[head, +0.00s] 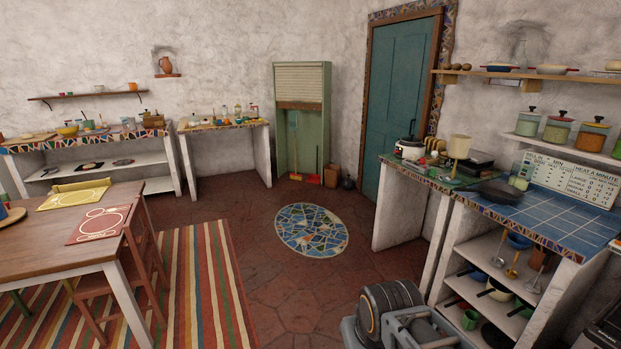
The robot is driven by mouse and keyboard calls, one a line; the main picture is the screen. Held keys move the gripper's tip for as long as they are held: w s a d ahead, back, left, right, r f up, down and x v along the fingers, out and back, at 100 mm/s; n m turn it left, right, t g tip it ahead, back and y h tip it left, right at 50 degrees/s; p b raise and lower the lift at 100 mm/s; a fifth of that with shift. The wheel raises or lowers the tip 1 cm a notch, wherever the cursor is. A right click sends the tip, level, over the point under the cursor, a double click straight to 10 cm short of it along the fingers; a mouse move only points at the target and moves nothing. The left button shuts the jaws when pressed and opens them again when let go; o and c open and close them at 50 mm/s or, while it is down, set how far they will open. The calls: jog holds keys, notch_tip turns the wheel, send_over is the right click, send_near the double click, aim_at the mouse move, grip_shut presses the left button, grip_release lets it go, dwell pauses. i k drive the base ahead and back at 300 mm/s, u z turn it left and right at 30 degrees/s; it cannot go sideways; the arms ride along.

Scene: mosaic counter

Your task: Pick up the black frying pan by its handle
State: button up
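A black frying pan (498,192) lies on the blue-tiled counter (560,215) at the right, near the counter's left end. Its dark handle seems to point left, but it is too small to make out clearly. Part of my own arm shows at the bottom, on the floor side of the counter. My gripper is not in view, and nothing shows touching the pan.
A lower counter with a cream lamp (459,147) and small appliances adjoins on the left. Shelves below hold several pots. The floor around the oval mosaic (311,230) is clear; a wooden table (60,240) stands left.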

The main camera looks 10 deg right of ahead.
aim_at(497, 192)
jog(key=u, duration=0.1)
jog(key=i, duration=2.1)
jog(key=z, duration=0.55)
jog(key=i, duration=1)
jog(key=z, duration=1.65)
jog(key=i, duration=0.85)
jog(key=z, duration=0.7)
